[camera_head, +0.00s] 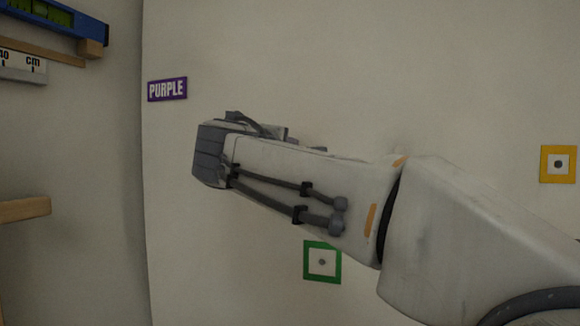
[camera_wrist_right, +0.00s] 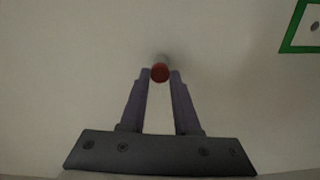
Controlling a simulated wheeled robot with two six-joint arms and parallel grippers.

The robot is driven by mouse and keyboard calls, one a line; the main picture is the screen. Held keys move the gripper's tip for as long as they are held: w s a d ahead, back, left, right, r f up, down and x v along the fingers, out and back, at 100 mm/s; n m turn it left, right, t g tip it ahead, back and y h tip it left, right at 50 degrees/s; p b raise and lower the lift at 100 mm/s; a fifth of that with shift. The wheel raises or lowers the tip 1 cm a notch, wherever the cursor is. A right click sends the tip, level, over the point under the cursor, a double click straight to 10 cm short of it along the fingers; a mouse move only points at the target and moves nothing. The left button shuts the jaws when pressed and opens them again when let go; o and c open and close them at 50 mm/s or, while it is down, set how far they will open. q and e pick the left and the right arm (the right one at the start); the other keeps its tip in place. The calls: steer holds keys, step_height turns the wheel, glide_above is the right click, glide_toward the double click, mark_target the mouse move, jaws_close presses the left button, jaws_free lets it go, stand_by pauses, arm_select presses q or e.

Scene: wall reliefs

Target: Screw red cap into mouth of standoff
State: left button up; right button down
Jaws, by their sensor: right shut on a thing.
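The red cap (camera_wrist_right: 160,73) sits between the fingertips of my right gripper (camera_wrist_right: 160,76) in the right wrist view. The jaws are shut on it. A short grey cylinder, likely the standoff (camera_wrist_right: 163,58), shows just beyond the cap against the wall. The cap overlaps it in this view, and I cannot tell whether they touch or are threaded together. In the head view my right arm's wrist covers this spot, so the cap and standoff are hidden there. My left gripper is in neither view.
A purple sign reading PURPLE (camera_head: 167,89) is on the wall left of my wrist. A green square frame (camera_head: 322,262) is below my forearm, and a yellow one (camera_head: 558,164) is at right. A blue level (camera_head: 45,17) and wooden ledges (camera_head: 25,209) are at far left.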

steer(key=m+b, duration=0.4)
steer(key=m, duration=0.1)
steer(key=shift+r, duration=0.1)
steer(key=c, duration=0.9)
jaws_free()
